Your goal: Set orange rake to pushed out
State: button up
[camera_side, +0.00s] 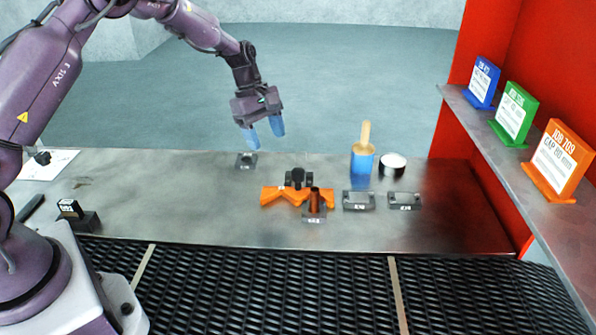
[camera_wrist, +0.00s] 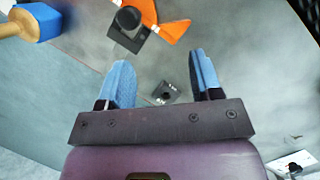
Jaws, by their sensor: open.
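The orange rake (camera_side: 280,193) is a flat, angular orange piece on the steel table in the side view, with a dark round knob (camera_side: 296,178) at its far edge. In the wrist view the rake (camera_wrist: 172,31) is at the top, beside the dark knob block (camera_wrist: 128,20). Which way the rake is set is hard to tell. My gripper (camera_side: 264,135) has blue fingers, is open and empty, and hangs above the table's far edge, up and left of the rake. In the wrist view its fingers (camera_wrist: 160,62) are spread apart below the rake.
A small dark block (camera_side: 246,161) sits under my gripper. A brown post (camera_side: 314,201) stands beside the rake. To the right are labelled blocks (camera_side: 359,202), a blue cup with a wooden stick (camera_side: 361,167) and a white-topped round pot (camera_side: 392,162). The mesh belt (camera_side: 270,285) runs in front.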

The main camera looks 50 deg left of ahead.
aim_at(297, 170)
jog(key=w+d+f+n, duration=0.1)
jog(key=f, duration=0.2)
jog(key=w+d+f+n, duration=0.2)
jog(key=f, duration=0.2)
jog(key=w+d+f+n+t, duration=0.1)
jog(key=w+f, duration=0.1)
jog(key=f, duration=0.1)
jog(key=shift+w+d+f+n, duration=0.15)
jog(key=shift+d+n, duration=0.25)
grip_shut()
jog(key=s+d, duration=1.4)
grip_release()
